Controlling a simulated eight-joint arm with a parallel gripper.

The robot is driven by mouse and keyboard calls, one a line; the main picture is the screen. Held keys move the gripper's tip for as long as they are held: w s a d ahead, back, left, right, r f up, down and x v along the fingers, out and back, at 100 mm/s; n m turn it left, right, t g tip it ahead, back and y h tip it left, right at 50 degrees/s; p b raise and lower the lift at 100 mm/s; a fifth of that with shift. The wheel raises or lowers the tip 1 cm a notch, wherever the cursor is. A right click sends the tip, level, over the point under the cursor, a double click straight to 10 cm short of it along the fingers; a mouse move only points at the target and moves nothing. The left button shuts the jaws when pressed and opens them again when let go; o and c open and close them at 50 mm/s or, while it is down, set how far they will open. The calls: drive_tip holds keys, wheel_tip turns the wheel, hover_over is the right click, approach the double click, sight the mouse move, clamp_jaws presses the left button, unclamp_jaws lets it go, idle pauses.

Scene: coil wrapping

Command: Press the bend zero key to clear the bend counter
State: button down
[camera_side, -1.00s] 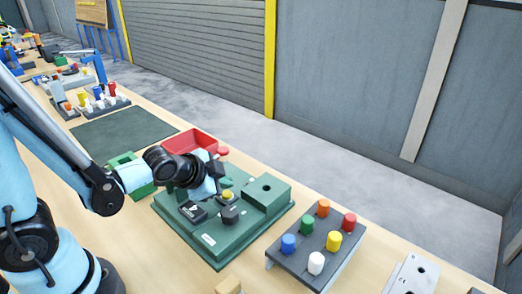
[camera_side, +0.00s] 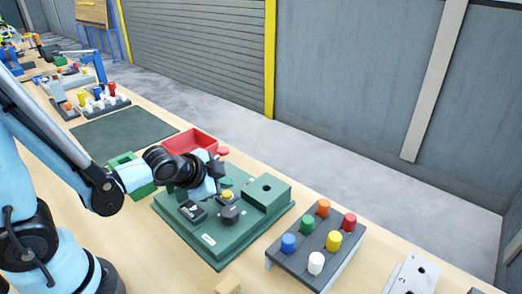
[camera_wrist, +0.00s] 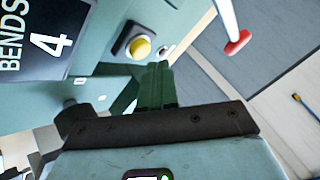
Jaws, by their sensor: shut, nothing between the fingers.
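A yellow round key (camera_wrist: 139,47) sits in a dark square housing on the green bending machine (camera_side: 208,245). The key also shows in the side view (camera_side: 227,195), just below my gripper. A black display (camera_wrist: 45,40) beside it reads "BENDS 4" in the wrist view. My gripper (camera_wrist: 157,68) is shut and empty, with its fingertips together. In the wrist view the fingertips appear just below and right of the key. They look apart from it, but the exact gap cannot be told. In the side view, the fingertips are hard to make out against the machine.
A red-tipped lever (camera_wrist: 238,42) stands out to the right of the key. A rack of coloured pegs (camera_side: 285,259) stands to the right of the machine. A red tray (camera_side: 190,140) is behind, and a dark mat (camera_side: 122,132) lies farther back left.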

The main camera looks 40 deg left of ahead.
sight(224, 196)
drive_tip(key=shift+f, duration=0.2)
idle(0.7)
drive_tip(key=shift+f, duration=0.25)
drive_tip(key=shift+r, duration=0.15)
idle(0.4)
drive_tip(key=shift+r, duration=0.3)
drive_tip(key=shift+r, duration=2.5)
drive_tip(key=s+r+n+g+h, duration=0.1)
drive_tip(key=s+r+n+g, duration=0.1)
drive_tip(key=s+n, duration=0.4)
drive_tip(key=shift+s+r+n, duration=0.2)
drive_tip(key=shift+r+n, duration=0.65)
drive_tip(key=shift+n, duration=0.05)
